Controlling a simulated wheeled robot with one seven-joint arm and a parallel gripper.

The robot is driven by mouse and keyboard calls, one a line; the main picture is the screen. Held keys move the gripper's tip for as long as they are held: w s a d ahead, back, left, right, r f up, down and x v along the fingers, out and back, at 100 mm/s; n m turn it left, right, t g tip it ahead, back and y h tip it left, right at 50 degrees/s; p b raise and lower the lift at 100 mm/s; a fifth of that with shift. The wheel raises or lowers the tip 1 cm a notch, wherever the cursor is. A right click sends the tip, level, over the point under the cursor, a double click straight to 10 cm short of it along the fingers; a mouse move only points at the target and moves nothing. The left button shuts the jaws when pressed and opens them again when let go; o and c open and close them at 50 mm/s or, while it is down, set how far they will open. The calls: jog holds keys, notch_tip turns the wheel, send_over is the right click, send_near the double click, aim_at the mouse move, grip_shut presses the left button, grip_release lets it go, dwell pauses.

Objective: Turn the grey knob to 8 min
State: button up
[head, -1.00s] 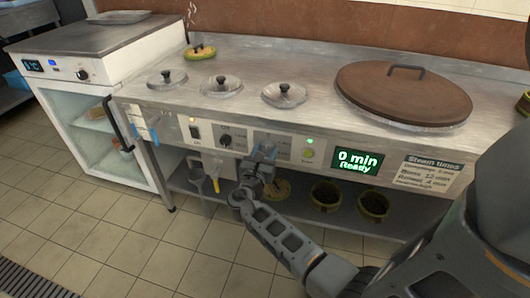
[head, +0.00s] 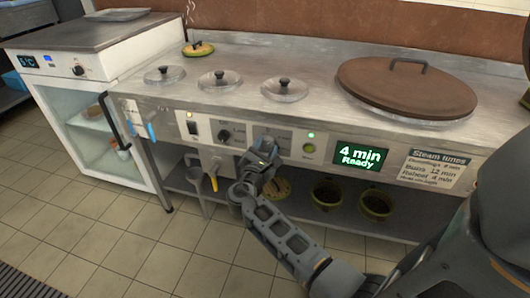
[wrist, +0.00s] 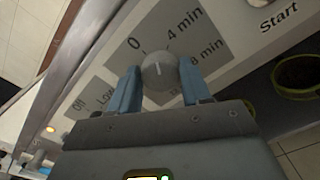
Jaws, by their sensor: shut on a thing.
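The grey knob (wrist: 158,72) is on the counter's front panel in the wrist view, with the marks 0, 4 min and 8 min around it. A light line shows on its face. My gripper (wrist: 160,88) has its two blue fingers on either side of the knob and is shut on it. In the head view my gripper (head: 262,158) hides most of the knob. The green display (head: 359,156) to its right reads "4 min Ready".
A black knob (head: 225,136) and a switch (head: 193,127) sit left of my gripper. A green start button (head: 309,148) is on its right. A yellow-handled tap (head: 213,182) hangs below the panel. Pots (head: 327,194) stand on the lower shelf.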

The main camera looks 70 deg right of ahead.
jog(key=m+b, duration=0.1)
jog(key=m, duration=0.1)
jog(key=m+b, duration=0.1)
jog(key=shift+f+m+b, duration=0.3)
jog(key=shift+m, duration=0.1)
jog(key=m+b, duration=0.3)
jog(key=m, duration=0.1)
jog(key=shift+s+f+b, duration=0.1)
jog(key=shift+f+b, duration=0.05)
jog(key=shift+b, duration=0.25)
jog(key=m+b, duration=0.5)
jog(key=shift+f+m, duration=0.1)
jog(key=shift+m, duration=0.3)
jog(key=m+b, duration=0.3)
jog(key=shift+m, duration=0.4)
jog(key=o, duration=1)
jog(key=shift+r, duration=0.2)
